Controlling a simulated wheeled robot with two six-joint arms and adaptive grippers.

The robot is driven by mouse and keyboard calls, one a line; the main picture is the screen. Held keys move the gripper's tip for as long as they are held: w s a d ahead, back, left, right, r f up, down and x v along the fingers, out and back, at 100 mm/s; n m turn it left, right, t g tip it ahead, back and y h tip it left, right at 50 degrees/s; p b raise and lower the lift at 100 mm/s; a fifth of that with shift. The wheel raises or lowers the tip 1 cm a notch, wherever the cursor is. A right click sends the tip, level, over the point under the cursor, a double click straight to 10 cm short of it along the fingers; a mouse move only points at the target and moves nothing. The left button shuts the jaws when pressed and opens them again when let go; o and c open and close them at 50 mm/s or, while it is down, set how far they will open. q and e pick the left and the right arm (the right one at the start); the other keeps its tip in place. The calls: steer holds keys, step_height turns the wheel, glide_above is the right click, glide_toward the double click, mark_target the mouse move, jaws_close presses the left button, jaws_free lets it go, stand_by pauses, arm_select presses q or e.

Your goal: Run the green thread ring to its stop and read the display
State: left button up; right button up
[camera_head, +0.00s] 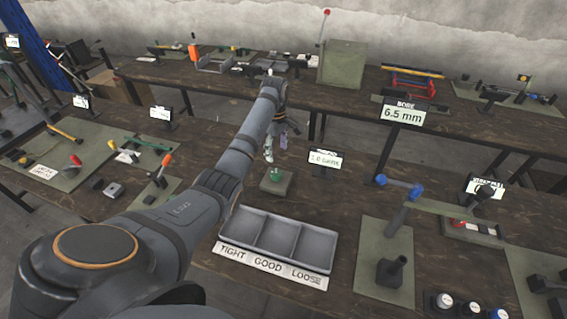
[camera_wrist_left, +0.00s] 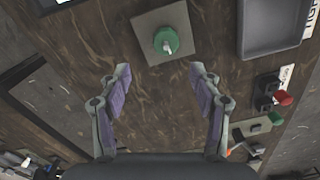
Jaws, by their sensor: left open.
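The green thread ring (camera_head: 276,173) sits on a small grey-green base plate (camera_head: 270,188) on the front bench. In the left wrist view the ring (camera_wrist_left: 166,41) shows from above, with a pale pin end in its middle, on its square plate (camera_wrist_left: 184,18). My left gripper (camera_wrist_left: 160,72) is open and empty, its two purple-padded fingers pointing toward the ring and apart from it. In the head view the left gripper (camera_head: 274,148) hangs above and just behind the ring. A small display (camera_head: 325,159) stands right of it; its reading looks like 1.0 turns, but is blurred. My right gripper is not visible.
A grey three-part tray (camera_head: 277,213) labelled TIGHT, GOOD and LOOSE stands just in front of the plate. A BORE display (camera_head: 402,113) reads 6.5 mm. Tools lie on a mat at left.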

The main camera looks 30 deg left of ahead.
mark_target(276, 172)
arm_select(q)
steer(key=shift+s+f+p, duration=0.4)
steer(key=shift+s+f, duration=0.5)
steer(key=shift+f, duration=0.05)
steer(key=f, duration=0.4)
steer(key=shift+w, duration=0.3)
step_height(276, 172, down, 4)
steer(key=shift+w+r+p, duration=0.1)
steer(key=shift+r+p, duration=0.1)
steer(key=shift+p, duration=0.1)
steer(key=shift+f, duration=0.25)
steer(key=shift+c, duration=0.2)
steer(key=c, duration=1.1)
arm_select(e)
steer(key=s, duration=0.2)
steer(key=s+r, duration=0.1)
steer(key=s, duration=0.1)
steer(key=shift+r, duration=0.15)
